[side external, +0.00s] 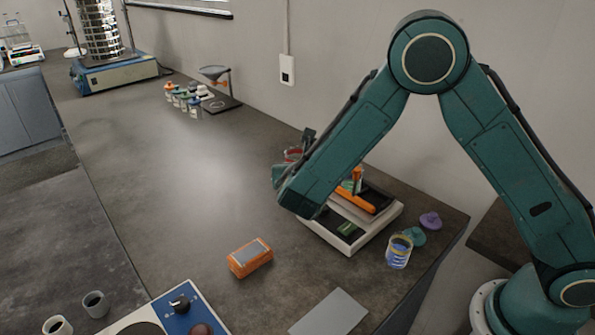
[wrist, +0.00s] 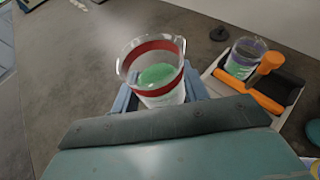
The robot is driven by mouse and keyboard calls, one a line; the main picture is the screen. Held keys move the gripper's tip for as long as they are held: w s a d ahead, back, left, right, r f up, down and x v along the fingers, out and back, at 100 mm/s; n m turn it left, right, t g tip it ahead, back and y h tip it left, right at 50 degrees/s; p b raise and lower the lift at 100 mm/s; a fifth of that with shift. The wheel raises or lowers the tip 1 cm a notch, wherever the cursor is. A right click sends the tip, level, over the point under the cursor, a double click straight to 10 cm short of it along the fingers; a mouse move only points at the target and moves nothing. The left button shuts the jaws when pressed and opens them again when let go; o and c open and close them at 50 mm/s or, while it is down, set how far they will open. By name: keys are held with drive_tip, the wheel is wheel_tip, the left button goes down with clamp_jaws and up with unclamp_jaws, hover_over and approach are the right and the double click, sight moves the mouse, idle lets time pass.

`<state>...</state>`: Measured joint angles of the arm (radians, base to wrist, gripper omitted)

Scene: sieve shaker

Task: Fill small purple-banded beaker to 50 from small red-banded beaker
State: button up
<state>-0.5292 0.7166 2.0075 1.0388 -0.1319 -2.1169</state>
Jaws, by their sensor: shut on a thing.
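The small red-banded beaker (wrist: 152,48) is clear, with a red band near its rim and green contents in the bottom. My gripper (wrist: 160,96) is shut on it, with blue-grey fingers on both sides. In the side external view the red band (side external: 292,154) shows just past my wrist, which hides most of the gripper. The small purple-banded beaker (wrist: 244,58) stands to the right in the wrist view, beside the orange-handled tool, and holds some green contents. It is apart from the held beaker. In the side view it is mostly hidden behind my arm.
A white balance (side external: 379,221) with a dark top has an orange tool (side external: 356,195) over it. A blue-and-yellow beaker (side external: 398,254), a teal lid (side external: 414,236) and a purple lid (side external: 431,220) are near the edge. An orange box (side external: 249,259) lies in front. The bench's left middle is clear.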

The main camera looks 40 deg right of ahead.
drive_tip(key=d+f+m+g+h, duration=0.1)
drive_tip(key=d+f, duration=0.1)
drive_tip(key=d+f+m+g+h, duration=0.1)
drive_tip(key=d+f+m+g, duration=0.1)
drive_tip(key=d+f+m+g+h, duration=0.1)
drive_tip(key=d+f+m, duration=0.1)
drive_tip(key=shift+s+d+f+h, duration=0.1)
drive_tip(key=shift+s+d+h, duration=0.1)
drive_tip(key=shift+s+h, duration=0.15)
drive_tip(key=shift+s+d+f+m+g, duration=0.2)
drive_tip(key=shift+d+f+m+g, duration=0.3)
drive_tip(key=shift+g, duration=0.1)
drive_tip(key=shift+d+r, duration=0.1)
drive_tip(key=shift+s+d+r+m+y, duration=0.15)
drive_tip(key=shift+d+r+m+y, duration=0.2)
drive_tip(key=shift+y, duration=0.4)
drive_tip(key=d+r+m+y, duration=0.2)
drive_tip(key=d+r+y, duration=0.1)
drive_tip(key=r, duration=0.4)
drive_tip(key=shift+s+r+t+y, duration=0.3)
drive_tip(key=shift+s+y, duration=0.15)
drive_tip(key=shift+y, duration=0.25)
drive_tip(key=shift+d, duration=0.2)
drive_tip(key=shift+d+f+m+y, duration=0.15)
drive_tip(key=shift+f+m+y, duration=0.15)
drive_tip(key=shift+y, duration=0.5)
idle(0.7)
